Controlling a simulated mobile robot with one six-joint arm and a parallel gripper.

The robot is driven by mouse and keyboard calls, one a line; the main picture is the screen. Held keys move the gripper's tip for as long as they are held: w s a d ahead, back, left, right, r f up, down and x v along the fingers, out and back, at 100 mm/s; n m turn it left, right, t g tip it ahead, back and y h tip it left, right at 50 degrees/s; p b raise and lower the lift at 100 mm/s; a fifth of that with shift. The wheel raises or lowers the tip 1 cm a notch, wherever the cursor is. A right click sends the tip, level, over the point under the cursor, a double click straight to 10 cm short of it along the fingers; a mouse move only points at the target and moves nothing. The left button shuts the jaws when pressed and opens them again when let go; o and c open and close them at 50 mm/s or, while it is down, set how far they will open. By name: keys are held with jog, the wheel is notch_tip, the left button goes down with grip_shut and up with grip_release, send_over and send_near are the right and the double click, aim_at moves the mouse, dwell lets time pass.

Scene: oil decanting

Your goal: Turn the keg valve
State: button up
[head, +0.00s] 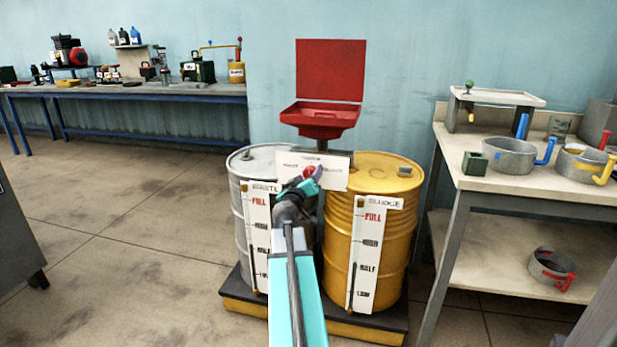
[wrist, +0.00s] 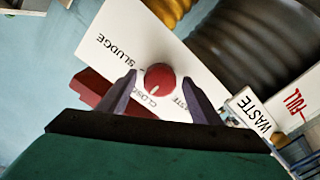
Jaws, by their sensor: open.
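The valve is a round red knob (wrist: 160,77) with a short white mark, on a white plate (wrist: 125,38) lettered SLUDGE, CLOSED and WASTE, the last partly hidden. In the head view the knob (head: 309,171) shows small in front of the plate (head: 335,178), between the two drums. My gripper (wrist: 160,83) is open, with one fingertip on each side of the knob in the wrist view. I cannot tell whether the fingers touch it. In the head view my gripper (head: 306,180) partly covers the knob and plate.
A grey drum (head: 240,205) stands left and a yellow SLUDGE drum (head: 400,225) right, both with level gauges, on a dark pallet (head: 236,291). A red funnel (head: 320,118) with raised lid stands above. A workbench (head: 540,186) with pans is close on the right.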

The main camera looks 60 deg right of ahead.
jog(key=c, duration=1.1)
jog(key=shift+n, duration=0.5)
jog(key=shift+n+b, duration=0.3)
jog(key=shift+n, duration=0.9)
jog(key=n, duration=0.7)
jog(key=shift+p, duration=0.35)
jog(key=shift+n+p, duration=0.5)
jog(key=shift+n, duration=1.4)
